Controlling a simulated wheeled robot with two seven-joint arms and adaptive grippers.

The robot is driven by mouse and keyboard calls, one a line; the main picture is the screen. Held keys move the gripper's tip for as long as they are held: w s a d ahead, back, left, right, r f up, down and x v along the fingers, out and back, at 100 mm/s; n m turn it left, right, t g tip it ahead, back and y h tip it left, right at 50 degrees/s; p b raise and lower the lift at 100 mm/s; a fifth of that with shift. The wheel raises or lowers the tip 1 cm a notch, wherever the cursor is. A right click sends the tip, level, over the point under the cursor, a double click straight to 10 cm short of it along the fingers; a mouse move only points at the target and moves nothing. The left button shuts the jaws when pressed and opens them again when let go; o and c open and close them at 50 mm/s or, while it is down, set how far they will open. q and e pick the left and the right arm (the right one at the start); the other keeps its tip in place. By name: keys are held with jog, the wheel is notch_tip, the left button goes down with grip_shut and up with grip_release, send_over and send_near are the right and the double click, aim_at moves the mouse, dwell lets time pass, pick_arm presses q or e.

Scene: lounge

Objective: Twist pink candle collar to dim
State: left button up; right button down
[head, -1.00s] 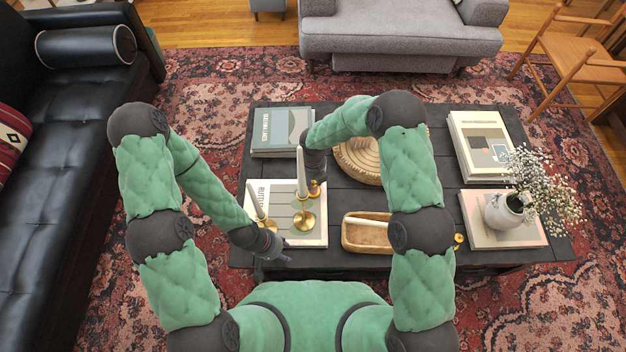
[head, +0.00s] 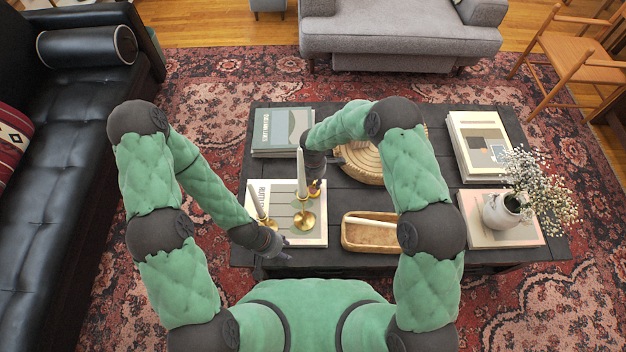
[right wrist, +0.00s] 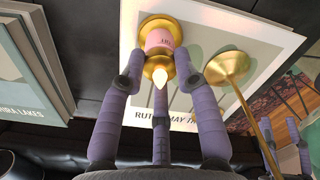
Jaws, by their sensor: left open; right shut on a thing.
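The pink candle (right wrist: 158,39) shows in the right wrist view, with a gold base, a gold ring collar (right wrist: 157,66) and a pale flame-shaped tip. My right gripper (right wrist: 160,62) is shut around it near the collar, one finger on each side. In the head view my right gripper (head: 316,184) is beside the tall white candle, and the pink candle is mostly hidden there. My left gripper (head: 280,255) is open and empty at the table's front edge, below the book with the candlesticks.
A tall white candle (head: 301,172) in a gold holder (head: 304,220) and a second white candle (head: 256,203) stand close by on a book (head: 319,237). A wooden tray (head: 372,246) lies to the right. A flower vase (head: 502,211) stands farther right.

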jog(key=shift+m, duration=1.2)
jog(key=c, duration=0.9)
grip_release()
notch_tip(320, 180, up, 12)
